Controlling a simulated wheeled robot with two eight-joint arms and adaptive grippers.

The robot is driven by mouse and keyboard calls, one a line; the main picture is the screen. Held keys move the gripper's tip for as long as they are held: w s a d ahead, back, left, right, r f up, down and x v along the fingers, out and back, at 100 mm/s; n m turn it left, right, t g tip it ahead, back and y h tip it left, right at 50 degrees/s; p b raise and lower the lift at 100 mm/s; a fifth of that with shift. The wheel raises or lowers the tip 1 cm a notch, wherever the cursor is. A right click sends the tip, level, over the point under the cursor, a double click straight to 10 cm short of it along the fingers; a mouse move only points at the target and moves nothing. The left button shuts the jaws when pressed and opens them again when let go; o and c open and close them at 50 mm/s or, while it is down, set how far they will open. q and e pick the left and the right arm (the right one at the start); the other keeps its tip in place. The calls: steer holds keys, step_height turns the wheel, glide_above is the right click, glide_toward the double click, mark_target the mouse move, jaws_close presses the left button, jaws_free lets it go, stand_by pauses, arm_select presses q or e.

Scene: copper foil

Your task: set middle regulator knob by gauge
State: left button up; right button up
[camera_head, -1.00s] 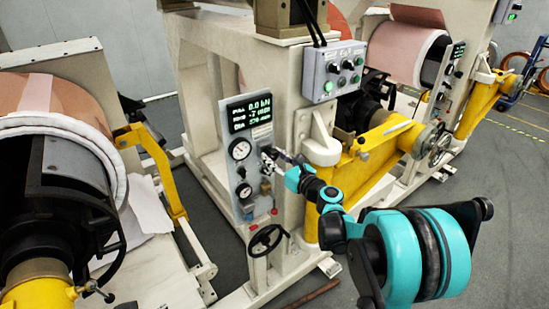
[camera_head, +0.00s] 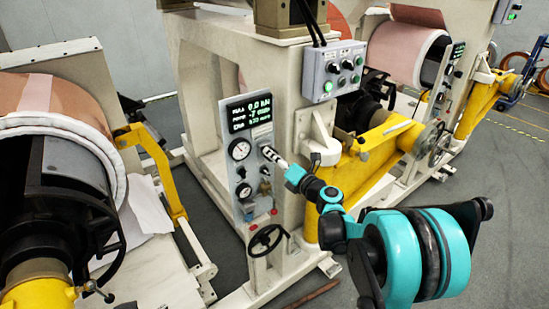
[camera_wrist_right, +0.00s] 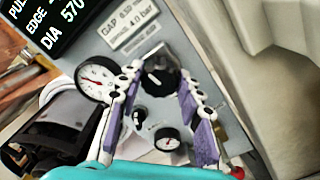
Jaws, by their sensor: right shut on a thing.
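A grey regulator panel (camera_head: 228,150) stands on the cream machine's post. It carries an upper white dial gauge (camera_head: 239,149) and a lower, smaller one (camera_head: 244,190). A large black knob (camera_wrist_right: 158,76) sits beside the upper gauge, which also shows in the right wrist view (camera_wrist_right: 97,79). A smaller black knob (camera_wrist_right: 140,116) sits near the lower gauge (camera_wrist_right: 167,139). My right gripper (camera_wrist_right: 158,68) has its purple-padded fingers on either side of the large knob, shut on it. In the head view, the right gripper (camera_head: 272,157) hides that knob. The gauge needles are too small to read exactly. My left gripper is not in view.
A digital display (camera_head: 249,113) tops the panel, above a label reading 4.0 bar (camera_wrist_right: 134,38). A black handwheel (camera_head: 267,240) stands out below the panel. A yellow arm (camera_head: 365,160) and a button box (camera_head: 335,71) are close on the right.

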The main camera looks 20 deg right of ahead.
steer(key=shift+m, duration=0.6)
steer(key=o, duration=1.1)
steer(key=shift+o, duration=0.2)
steer(key=v, duration=1.2)
